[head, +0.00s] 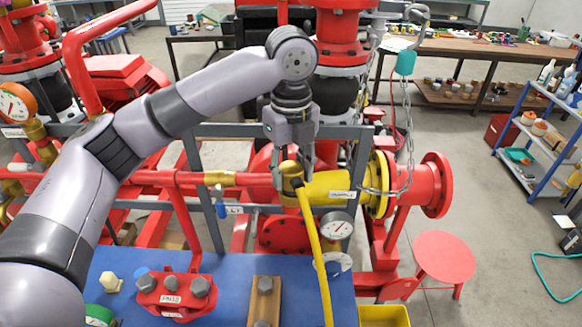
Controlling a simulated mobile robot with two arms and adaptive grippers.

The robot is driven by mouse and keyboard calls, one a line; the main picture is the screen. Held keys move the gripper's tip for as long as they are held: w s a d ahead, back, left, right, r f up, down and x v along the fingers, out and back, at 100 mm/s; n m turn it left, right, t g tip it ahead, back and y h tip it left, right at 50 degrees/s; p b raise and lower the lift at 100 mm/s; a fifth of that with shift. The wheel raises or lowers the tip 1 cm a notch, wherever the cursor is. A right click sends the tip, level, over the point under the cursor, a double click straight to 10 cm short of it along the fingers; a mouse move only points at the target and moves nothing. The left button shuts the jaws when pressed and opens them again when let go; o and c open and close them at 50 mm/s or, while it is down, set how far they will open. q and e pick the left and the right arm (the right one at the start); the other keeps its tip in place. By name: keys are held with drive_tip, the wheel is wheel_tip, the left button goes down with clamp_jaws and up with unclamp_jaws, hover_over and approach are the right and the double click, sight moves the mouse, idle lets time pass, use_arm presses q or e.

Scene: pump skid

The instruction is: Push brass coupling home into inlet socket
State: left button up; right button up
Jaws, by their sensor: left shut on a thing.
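The brass coupling (291,172) is a short gold-coloured piece at the upper end of a yellow hose (316,245). My left gripper (293,160) comes down from above and is shut on the coupling; its fingers hide part of it. The coupling is at the left end of a thick yellow pipe (327,186), which runs right to a yellow flange. I cannot pick out the inlet socket for certain, nor tell whether the coupling is seated in anything. My right gripper is not in view.
A pressure gauge (336,226) hangs just below the yellow pipe. A chain (410,130) hangs to the right, near the red flange (436,185). A blue bench top (225,285) lies in front with a red bolted block (172,293). A red stool (444,257) stands at right.

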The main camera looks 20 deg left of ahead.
use_arm(q)
drive_tip(key=shift+f, duration=0.8)
drive_tip(key=o, duration=1.4)
drive_tip(key=shift+c, duration=0.2)
drive_tip(key=shift+r, duration=0.1)
wheel_tip(320, 180, up, 12)
drive_tip(key=shift+f, duration=0.1)
